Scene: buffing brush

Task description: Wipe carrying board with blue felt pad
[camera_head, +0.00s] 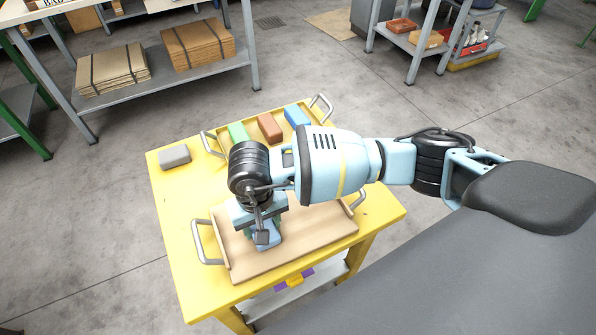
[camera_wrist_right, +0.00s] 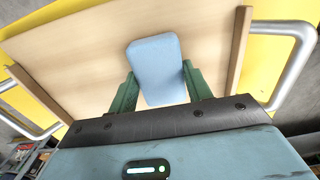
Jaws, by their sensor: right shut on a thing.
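The carrying board (camera_head: 320,236) is a light wooden tray with raised side edges and metal handles, lying on the yellow table. My right gripper (camera_head: 262,232) is over its left part, pointing down. In the right wrist view its green fingers (camera_wrist_right: 158,92) are shut on a light blue felt pad (camera_wrist_right: 155,62), one finger on each side. The board (camera_wrist_right: 75,50) lies beneath the pad there; I cannot tell whether pad and board touch. In the head view my gripper mostly hides the pad. My left gripper is not in view.
At the table's back a tray holds a green block (camera_head: 238,132), a brown block (camera_head: 270,127) and a blue block (camera_head: 297,116). A grey block (camera_head: 174,156) lies at the back left. The yellow table's left strip (camera_head: 180,215) is clear.

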